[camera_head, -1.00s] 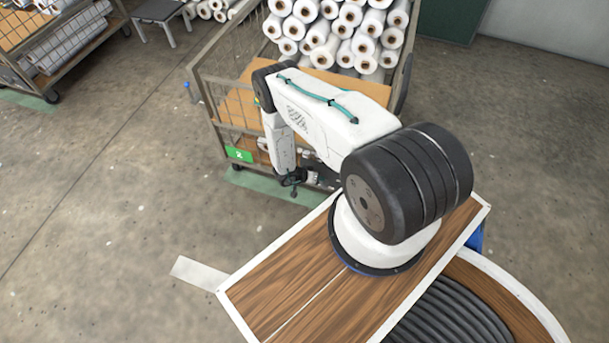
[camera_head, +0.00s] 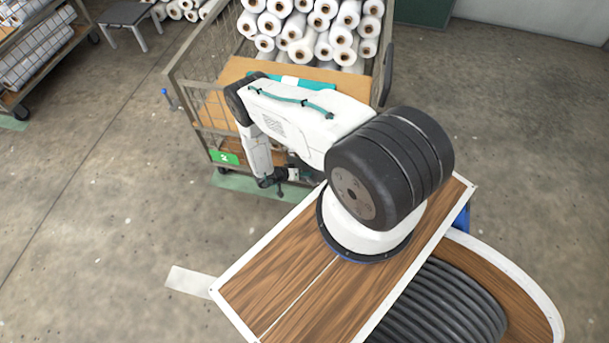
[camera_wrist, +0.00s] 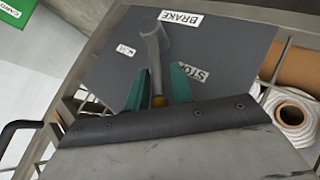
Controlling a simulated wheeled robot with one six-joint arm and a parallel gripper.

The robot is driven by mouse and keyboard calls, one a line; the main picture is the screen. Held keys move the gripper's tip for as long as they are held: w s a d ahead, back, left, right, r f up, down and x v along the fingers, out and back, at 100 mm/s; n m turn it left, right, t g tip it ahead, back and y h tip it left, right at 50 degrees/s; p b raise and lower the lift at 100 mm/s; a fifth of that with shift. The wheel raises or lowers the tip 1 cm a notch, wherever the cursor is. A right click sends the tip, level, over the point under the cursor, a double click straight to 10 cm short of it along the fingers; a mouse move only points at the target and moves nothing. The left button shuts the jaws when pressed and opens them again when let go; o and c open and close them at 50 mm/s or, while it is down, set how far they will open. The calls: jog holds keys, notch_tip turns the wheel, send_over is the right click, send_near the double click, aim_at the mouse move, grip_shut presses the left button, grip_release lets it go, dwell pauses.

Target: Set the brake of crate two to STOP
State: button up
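The brake plate (camera_wrist: 225,50) of crate two is a dark grey panel with a BRAKE label (camera_wrist: 180,19), a STOP label (camera_wrist: 195,73) and a small label (camera_wrist: 126,51) that is hard to read. The right finger shows a gap; contact on the left is unclear. In the head view my arm hides the brake.
Crate two (camera_head: 195,105) is a wire-sided trolley with a green number sign (camera_head: 224,158), loaded with white rolls (camera_head: 300,40). Another loaded trolley (camera_head: 35,60) and a grey stool (camera_head: 125,15) stand at upper left. Floor at left is clear.

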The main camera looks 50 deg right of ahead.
jog(key=shift+o, duration=0.4)
jog(key=shift+a, duration=0.1)
jog(key=v, duration=0.7)
jog(key=shift+w+a+r, duration=0.15)
jog(key=shift+a+r, duration=0.1)
jog(key=shift+a, duration=0.05)
